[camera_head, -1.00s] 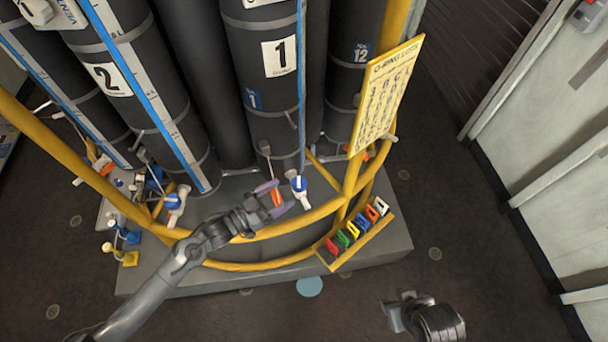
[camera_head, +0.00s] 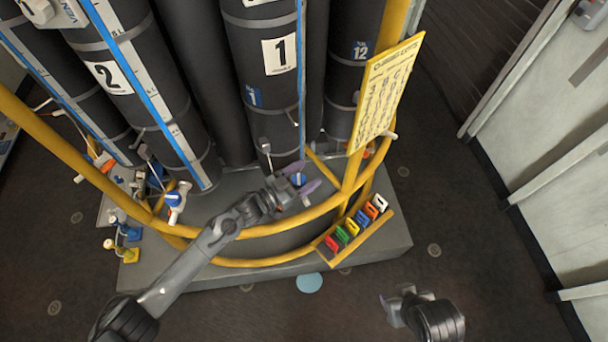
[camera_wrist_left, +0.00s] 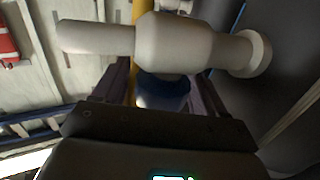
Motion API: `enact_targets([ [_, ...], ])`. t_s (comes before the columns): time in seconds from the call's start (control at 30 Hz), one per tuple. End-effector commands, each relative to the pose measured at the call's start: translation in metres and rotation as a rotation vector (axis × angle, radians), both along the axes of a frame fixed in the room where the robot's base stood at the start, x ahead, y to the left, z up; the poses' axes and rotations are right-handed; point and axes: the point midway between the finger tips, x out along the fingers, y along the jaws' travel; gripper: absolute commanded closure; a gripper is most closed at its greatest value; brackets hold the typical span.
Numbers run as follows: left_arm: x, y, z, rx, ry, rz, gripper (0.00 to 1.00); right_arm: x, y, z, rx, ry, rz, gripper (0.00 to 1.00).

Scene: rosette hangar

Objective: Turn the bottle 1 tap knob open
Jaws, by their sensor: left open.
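Bottle 1 (camera_head: 254,60) is a dark upright cylinder with a white "1" label. At its foot is its tap, with a blue knob (camera_head: 299,180). My left gripper (camera_head: 302,178) is open at the tap, with its purple-tinted fingers on either side of the blue knob. In the left wrist view the white tap body (camera_wrist_left: 180,42) lies across the top, and the blue knob (camera_wrist_left: 163,92) sits between the fingers, partly hidden by my gripper. I cannot tell if the fingers touch it. My right gripper (camera_head: 396,306) is low at the right, away from the bottles; its jaws are unclear.
A yellow rail (camera_head: 285,226) curves in front of the bottles, below my left wrist. A tray of coloured clips (camera_head: 352,236) and a yellow sign (camera_head: 386,92) are to the right. Bottle 2 (camera_head: 150,85), with its own tap (camera_head: 174,202), stands left. The floor at right is open.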

Motion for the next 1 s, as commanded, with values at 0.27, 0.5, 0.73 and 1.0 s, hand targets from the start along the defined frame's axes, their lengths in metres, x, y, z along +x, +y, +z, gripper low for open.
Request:
enact_targets([
  [0.27,0.0,0.0,0.0,0.0,0.0,0.0,0.65,0.0,0.0,0.0,0.0,0.0,0.0,0.57],
  [0.5,-0.001,-0.001,0.001,-0.002,0.001,0.025,0.8,0.0,0.001,0.005,0.004,0.0,-0.002,0.57],
  [0.73,0.0,0.0,0.002,-0.008,0.006,0.236,0.8,0.0,0.003,0.022,0.011,-0.001,-0.007,0.57],
  [1.0,0.005,0.005,0.0,-0.003,0.002,0.4,0.8,0.0,0.003,0.024,0.011,-0.001,-0.007,0.57],
])
